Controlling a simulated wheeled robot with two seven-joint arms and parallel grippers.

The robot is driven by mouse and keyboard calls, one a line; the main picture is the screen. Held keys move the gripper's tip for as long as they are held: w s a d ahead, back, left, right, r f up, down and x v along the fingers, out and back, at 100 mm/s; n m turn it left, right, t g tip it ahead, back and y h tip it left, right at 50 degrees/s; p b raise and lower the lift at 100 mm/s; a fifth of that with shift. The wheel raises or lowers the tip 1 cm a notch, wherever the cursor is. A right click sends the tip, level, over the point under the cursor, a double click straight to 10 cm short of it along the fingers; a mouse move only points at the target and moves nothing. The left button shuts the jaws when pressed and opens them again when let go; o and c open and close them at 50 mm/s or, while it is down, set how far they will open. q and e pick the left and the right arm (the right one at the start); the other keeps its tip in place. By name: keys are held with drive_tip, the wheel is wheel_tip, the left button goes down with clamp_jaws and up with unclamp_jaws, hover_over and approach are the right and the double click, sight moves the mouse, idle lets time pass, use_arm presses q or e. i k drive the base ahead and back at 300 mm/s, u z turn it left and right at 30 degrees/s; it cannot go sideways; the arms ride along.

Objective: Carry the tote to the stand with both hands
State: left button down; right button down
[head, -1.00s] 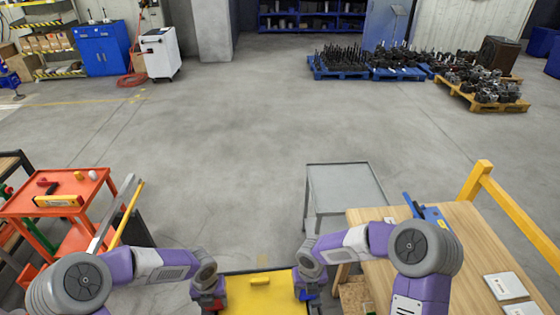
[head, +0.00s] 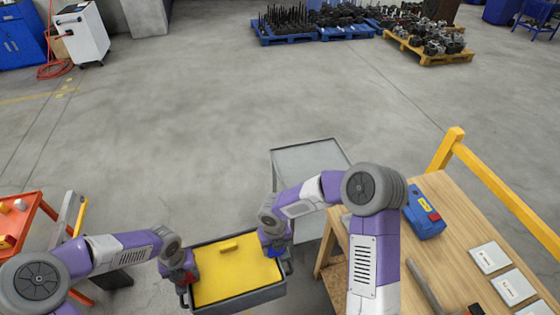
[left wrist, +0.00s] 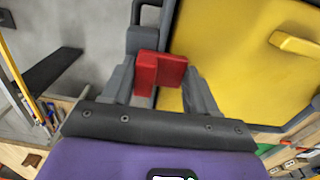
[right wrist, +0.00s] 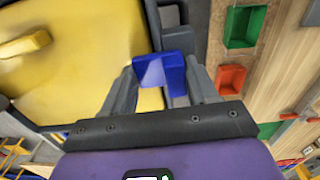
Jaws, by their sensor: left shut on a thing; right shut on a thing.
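The tote is a dark grey box (head: 240,298) with a yellow inside and a small yellow block on top, at the bottom middle of the head view. My left gripper (head: 181,276) is shut on the tote's left side; its red fingertips (left wrist: 160,75) show there in the left wrist view. My right gripper (head: 274,242) is shut on the tote's right side; its blue fingertips (right wrist: 163,72) show in the right wrist view. The tote hangs between both hands. A grey-topped stand (head: 308,158) is ahead and to the right, apart from the tote.
A wooden workbench (head: 455,225) with a blue case (head: 424,208) and white cards is close on the right, with a yellow rail (head: 500,190) behind. A red cart (head: 22,222) stands at left. The floor ahead is clear up to loaded pallets (head: 315,30).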

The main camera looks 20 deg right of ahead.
sight(315, 169)
drive_tip(key=i, duration=3.45)
drive_tip(key=z, duration=2.6)
